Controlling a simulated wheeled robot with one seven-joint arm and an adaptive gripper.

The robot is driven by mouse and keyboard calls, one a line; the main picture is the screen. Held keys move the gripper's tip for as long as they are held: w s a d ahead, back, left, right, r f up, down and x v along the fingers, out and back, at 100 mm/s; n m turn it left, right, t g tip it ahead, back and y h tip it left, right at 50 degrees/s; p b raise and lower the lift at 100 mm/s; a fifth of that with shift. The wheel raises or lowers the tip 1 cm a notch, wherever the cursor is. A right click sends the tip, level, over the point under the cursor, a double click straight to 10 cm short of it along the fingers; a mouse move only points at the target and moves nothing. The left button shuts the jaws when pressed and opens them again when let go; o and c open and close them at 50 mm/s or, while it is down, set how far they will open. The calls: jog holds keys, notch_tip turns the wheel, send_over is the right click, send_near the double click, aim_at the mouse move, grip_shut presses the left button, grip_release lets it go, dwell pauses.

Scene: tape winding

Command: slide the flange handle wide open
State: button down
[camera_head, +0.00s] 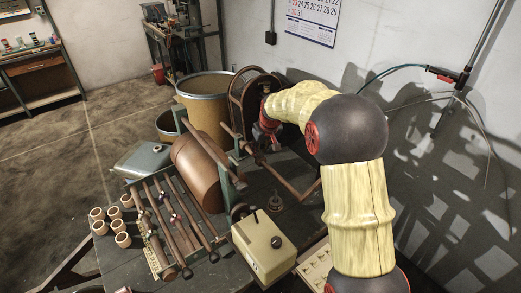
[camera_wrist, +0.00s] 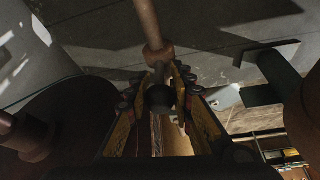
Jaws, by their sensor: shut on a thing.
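The winding machine's large round flange (camera_head: 247,90) stands upright behind the brown drum (camera_head: 203,170) in the head view. My gripper (camera_head: 268,125) reaches down beside it from the upper right, partly hidden by my own arm. In the wrist view my gripper (camera_wrist: 159,92) has its two yellow-and-dark fingers on either side of a dark round-ended handle (camera_wrist: 159,99). It is shut on this handle, which appears to be the flange handle. A brownish rod with a collar (camera_wrist: 157,52) runs up from the handle. The head view hides the grip itself.
Beside the drum lie several metal rods (camera_head: 174,216) and several small spools (camera_head: 122,239) on the dark bench. A beige control box (camera_head: 264,247) stands at its front. A large fibre barrel (camera_head: 212,103) stands behind. The wall is close on the right.

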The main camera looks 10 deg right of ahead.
dwell(0.5)
jog(key=s+d, duration=0.1)
jog(key=s, duration=0.3)
jog(key=s+d+b, duration=0.1)
jog(key=s+d, duration=0.1)
jog(key=s, duration=0.2)
jog(key=s+d, duration=0.2)
jog(key=s, duration=0.2)
jog(key=shift+b, duration=0.3)
jog(key=c, duration=1.6)
grip_release()
jog(key=v, duration=1.2)
